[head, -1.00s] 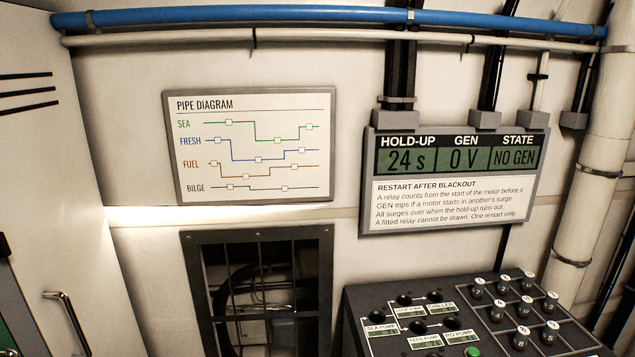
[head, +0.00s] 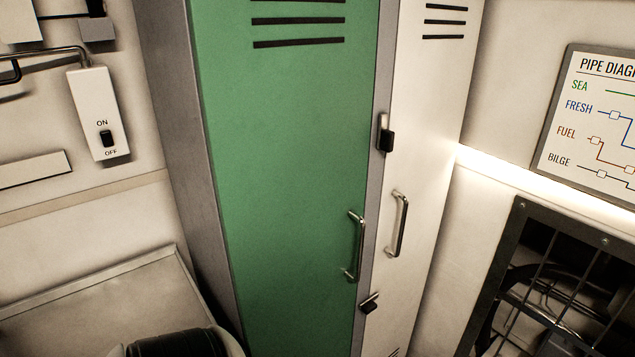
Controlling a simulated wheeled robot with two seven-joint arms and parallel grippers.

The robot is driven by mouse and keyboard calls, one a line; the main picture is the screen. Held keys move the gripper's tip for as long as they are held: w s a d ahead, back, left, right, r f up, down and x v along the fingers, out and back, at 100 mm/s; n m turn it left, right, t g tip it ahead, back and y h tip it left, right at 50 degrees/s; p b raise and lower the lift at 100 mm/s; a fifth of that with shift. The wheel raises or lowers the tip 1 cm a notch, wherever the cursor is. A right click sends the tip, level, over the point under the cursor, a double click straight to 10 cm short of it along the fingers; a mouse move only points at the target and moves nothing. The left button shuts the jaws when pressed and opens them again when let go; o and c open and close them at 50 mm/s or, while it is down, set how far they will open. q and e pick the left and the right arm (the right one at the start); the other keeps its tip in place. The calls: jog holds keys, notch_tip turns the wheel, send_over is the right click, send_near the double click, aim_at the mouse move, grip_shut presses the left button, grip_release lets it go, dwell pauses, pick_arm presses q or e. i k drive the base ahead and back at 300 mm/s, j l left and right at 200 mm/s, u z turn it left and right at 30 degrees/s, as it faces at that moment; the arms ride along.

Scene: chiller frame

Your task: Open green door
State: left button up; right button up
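The green door (head: 285,180) is a tall locker door with dark vent slots near its top. It stands in the middle of the head view and looks shut. Its metal bar handle (head: 357,246) is upright near its right edge. An upper latch (head: 386,134) with a black knob sits on the grey strip right of the door. A lower latch (head: 369,302), also with a black part, sits below the handle and looks tilted. I cannot tell whether the latches hold the door. Neither gripper is in view.
A white locker door (head: 425,150) with its own handle (head: 400,225) adjoins on the right. An ON/OFF switch box (head: 95,115) hangs on the left wall. A grey surface (head: 90,300) lies at lower left. A barred opening (head: 560,275) and the pipe diagram (head: 590,120) are at right.

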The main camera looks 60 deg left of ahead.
aim_at(284, 87)
jog(key=u, duration=1.7)
